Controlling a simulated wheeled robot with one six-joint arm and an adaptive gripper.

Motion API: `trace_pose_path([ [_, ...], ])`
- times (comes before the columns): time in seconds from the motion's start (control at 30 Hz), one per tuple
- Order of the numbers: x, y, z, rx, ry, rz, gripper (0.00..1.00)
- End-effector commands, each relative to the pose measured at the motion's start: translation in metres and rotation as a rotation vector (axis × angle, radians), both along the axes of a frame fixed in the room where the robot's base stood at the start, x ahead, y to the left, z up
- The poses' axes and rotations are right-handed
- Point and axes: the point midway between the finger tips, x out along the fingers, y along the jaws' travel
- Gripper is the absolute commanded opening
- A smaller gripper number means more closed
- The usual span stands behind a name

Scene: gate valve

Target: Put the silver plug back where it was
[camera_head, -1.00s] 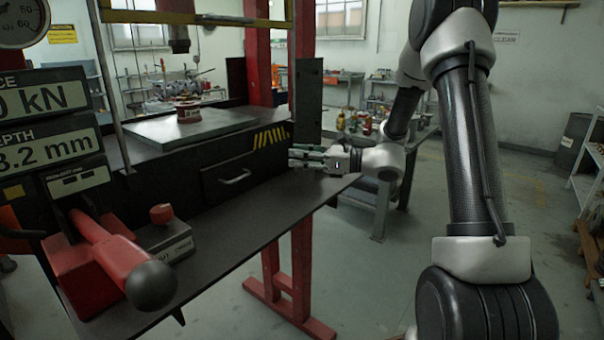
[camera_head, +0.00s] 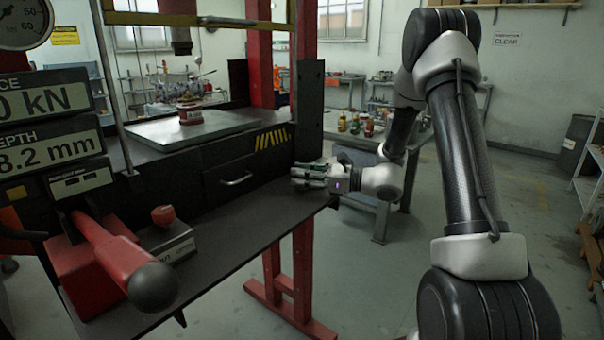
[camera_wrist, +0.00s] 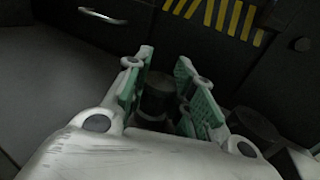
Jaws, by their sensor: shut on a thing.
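A second dark cylinder (camera_wrist: 252,130) stands to the right of the fingers. No seat for a plug can be made out clearly.
The bench top (camera_head: 230,235) is mostly bare in front of the drawer (camera_head: 236,181). A red lever with a black ball (camera_head: 153,287) and a grey block with a red knob (camera_head: 163,215) stand at the left. A dark upright plate (camera_head: 309,110) rises behind my gripper.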

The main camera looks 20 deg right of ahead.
Motion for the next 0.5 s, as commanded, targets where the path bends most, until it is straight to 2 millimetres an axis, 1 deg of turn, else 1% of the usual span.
trace_pose_path([
  [0.07,0.0001,-0.0001,-0.0004,-0.001,0.001,0.0,0.0],
  [0.1,0.0,0.0,-0.0009,-0.002,0.001,0.0,0.3],
  [0.2,-0.0001,0.0,-0.001,-0.001,0.002,0.0,0.46],
  [0.5,-0.0003,0.0001,-0.0007,-0.002,0.002,0.0,0.46],
])
